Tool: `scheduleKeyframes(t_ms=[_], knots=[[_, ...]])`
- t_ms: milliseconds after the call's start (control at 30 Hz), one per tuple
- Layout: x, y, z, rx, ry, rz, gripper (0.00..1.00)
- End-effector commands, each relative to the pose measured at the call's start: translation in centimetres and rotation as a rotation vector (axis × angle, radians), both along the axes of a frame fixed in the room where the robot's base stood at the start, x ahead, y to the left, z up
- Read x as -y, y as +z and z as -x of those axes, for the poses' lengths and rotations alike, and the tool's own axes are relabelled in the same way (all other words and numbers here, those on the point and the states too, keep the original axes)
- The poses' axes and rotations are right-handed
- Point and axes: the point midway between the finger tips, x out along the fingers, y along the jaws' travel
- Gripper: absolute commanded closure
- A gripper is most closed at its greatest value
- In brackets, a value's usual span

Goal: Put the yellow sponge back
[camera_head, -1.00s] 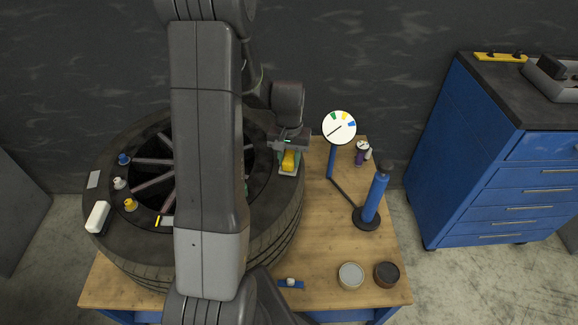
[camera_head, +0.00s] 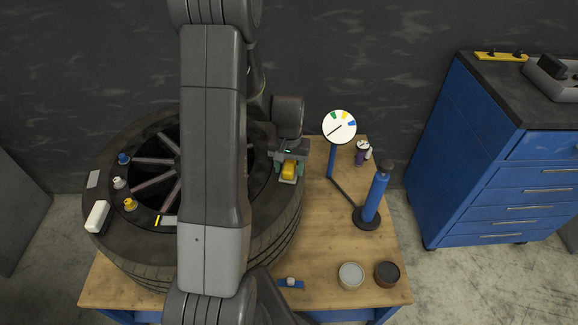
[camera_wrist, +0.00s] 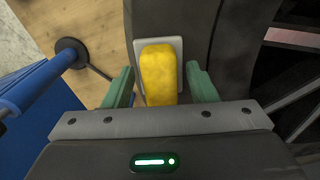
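The yellow sponge (camera_head: 288,170) sits on a small pale grey pad (camera_wrist: 178,50) on the right side of the tire's upper sidewall. It also shows in the wrist view (camera_wrist: 158,75), upright in the picture between my green fingertips. My gripper (camera_head: 289,167) is at the sponge, one finger on either side. In the wrist view my gripper (camera_wrist: 161,90) is open, with a gap between the sponge and each finger. The near end of the sponge is hidden behind the gripper body.
The big tire (camera_head: 270,235) lies on a wooden table (camera_head: 330,260). Small caps and a white block (camera_head: 97,216) lie on its left side. A dial on a blue post (camera_head: 339,127), a blue cylinder (camera_head: 376,195) and two round tins (camera_head: 351,274) stand to the right. A blue cabinet (camera_head: 460,160) is beyond.

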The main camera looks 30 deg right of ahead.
Motion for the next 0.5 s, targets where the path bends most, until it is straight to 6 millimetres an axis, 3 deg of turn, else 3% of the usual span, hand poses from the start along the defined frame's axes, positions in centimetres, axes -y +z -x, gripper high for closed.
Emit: scheduleKeyframes(t_ms=[267, 500], knots=[[0.0, 0.2, 0.0, 0.000, 0.000, 0.000, 0.48], [0.9, 4.6, -0.2, 0.005, -0.001, 0.007, 0.48]])
